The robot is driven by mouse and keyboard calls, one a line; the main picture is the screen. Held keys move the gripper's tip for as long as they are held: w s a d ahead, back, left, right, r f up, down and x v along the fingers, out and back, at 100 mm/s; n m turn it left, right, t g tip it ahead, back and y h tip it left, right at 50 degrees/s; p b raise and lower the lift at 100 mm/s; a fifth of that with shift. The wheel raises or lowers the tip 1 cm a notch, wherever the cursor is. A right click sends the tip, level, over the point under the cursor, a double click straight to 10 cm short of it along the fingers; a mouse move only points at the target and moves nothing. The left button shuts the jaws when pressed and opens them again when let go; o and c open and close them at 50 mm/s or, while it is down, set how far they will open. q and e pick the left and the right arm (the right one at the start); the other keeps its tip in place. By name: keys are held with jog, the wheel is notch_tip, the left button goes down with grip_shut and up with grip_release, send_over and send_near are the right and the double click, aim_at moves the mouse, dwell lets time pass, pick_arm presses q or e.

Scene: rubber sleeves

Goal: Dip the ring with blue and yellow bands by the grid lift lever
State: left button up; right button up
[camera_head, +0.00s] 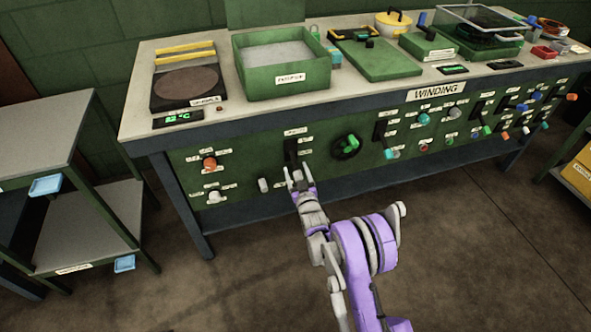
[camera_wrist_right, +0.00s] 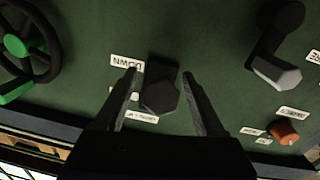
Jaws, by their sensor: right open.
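My right gripper (camera_head: 300,174) is at the front panel of the bench, in front of a dark lever (camera_head: 291,150) under a small label. In the right wrist view the open fingers (camera_wrist_right: 161,95) stand on either side of the lever's dark hexagonal knob (camera_wrist_right: 160,98), with gaps visible. A label reading DOWN (camera_wrist_right: 128,62) appears upside down beside it. A green open tank (camera_head: 288,80) with pale contents sits on the bench above. I cannot make out a ring with blue and yellow bands. My left gripper is not in view.
A black handwheel with a green grip (camera_head: 346,147) is right of the lever. A grey-knobbed lever (camera_head: 264,184) and an orange knob (camera_head: 209,162) are to its left. A hotplate (camera_head: 187,84) stands on the bench's left. The floor in front is clear.

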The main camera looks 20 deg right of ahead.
jog(key=shift+w, duration=0.6)
grip_shut()
dwell(1.1)
